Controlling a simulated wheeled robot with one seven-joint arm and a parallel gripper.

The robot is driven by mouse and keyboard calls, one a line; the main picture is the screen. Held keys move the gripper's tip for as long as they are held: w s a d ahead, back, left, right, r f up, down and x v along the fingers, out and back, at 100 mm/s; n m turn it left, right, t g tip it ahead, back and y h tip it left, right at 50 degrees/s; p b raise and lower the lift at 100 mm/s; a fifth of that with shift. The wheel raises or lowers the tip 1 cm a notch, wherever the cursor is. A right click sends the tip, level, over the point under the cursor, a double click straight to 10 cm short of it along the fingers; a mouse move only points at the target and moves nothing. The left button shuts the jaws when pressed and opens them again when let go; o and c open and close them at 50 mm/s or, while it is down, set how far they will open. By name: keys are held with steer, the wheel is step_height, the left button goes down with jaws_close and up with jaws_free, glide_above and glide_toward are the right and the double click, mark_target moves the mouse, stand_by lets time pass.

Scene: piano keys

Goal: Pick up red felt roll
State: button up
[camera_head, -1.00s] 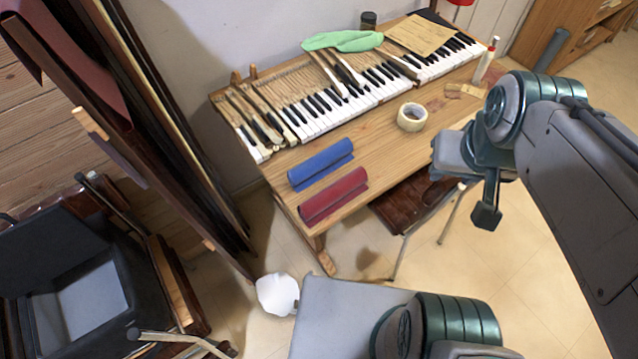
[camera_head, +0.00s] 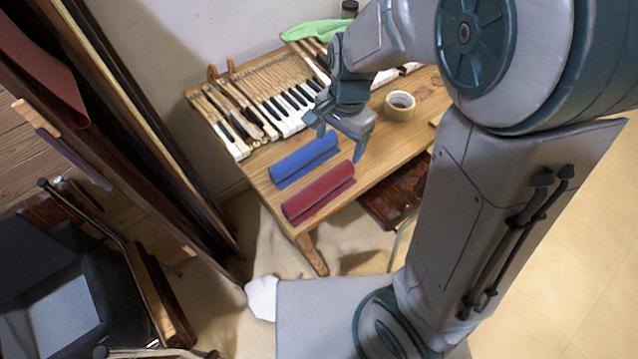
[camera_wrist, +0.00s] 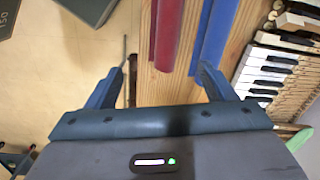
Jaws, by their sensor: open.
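The red felt roll (camera_head: 318,193) lies near the front edge of the wooden table, at its left end. The blue felt roll (camera_head: 304,160) lies just behind it, roughly parallel. My gripper (camera_head: 337,146) is open and empty above the table, by the right ends of the rolls. In the wrist view, the red felt roll (camera_wrist: 166,35) runs up between the spread fingers of my gripper (camera_wrist: 160,85). The blue felt roll (camera_wrist: 212,40) shows beside it, nearer the right finger. I see no contact between the fingers and the red roll.
Piano keys (camera_head: 285,105) line the back of the table (camera_head: 262,181). A tape roll (camera_head: 399,106) sits to the right of my gripper, and a green cloth (camera_head: 318,30) lies over the keys. A dark chair (camera_head: 60,290) stands at the left. Floor lies in front of the table.

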steer(key=m, duration=0.2)
glide_above(328, 177)
step_height(328, 177, down, 5)
steer(key=shift+h, duration=0.3)
step_height(328, 177, down, 8)
steer(key=shift+s+f+b, duration=0.1)
steer(key=shift+s+b, duration=0.05)
steer(key=shift+b, duration=0.6)
steer(key=shift+w+f, duration=0.2)
steer(key=shift+f, duration=2.5)
steer(key=c, duration=1.2)
